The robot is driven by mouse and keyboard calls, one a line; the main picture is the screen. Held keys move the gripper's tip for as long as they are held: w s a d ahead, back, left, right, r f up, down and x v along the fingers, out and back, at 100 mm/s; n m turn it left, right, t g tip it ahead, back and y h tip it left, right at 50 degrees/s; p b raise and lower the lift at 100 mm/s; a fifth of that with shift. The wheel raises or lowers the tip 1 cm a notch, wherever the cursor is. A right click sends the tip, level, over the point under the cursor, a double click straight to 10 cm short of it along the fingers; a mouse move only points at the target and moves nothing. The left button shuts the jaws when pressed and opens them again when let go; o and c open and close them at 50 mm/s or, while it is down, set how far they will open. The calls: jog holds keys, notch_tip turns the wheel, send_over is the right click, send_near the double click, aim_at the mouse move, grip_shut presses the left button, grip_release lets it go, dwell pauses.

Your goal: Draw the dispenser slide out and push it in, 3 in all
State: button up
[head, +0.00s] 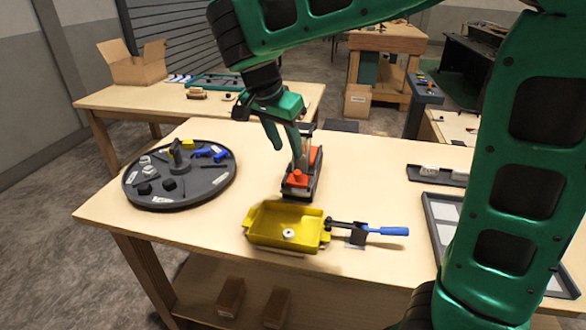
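The dispenser (315,157) is a dark upright unit with orange-red parts, standing near the middle of the table. An orange-red piece, apparently its slide (297,180), shows low at its front. A yellow tray (262,213) sits just in front of the dispenser, with one small white round piece (289,233) inside it. My gripper (288,152) points down at the dispenser from the upper left. Its two green fingers look spread, with nothing visible between them. The right finger overlaps the dispenser in the picture and hides part of it; I cannot tell whether it touches.
A round dark tray (205,187) with several small parts stands at the left. A blue-handled tool (388,231) lies in a small holder right of the yellow tray. A dark rack (437,176) and a panelled tray (446,217) are at the right, partly behind my arm.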

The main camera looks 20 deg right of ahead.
aim_at(297, 172)
jog(key=x, duration=0.9)
jog(key=shift+d+f, duration=0.15)
jog(key=shift+f, duration=0.1)
jog(key=shift+c, duration=0.6)
grip_shut()
jog(key=shift+s, duration=0.1)
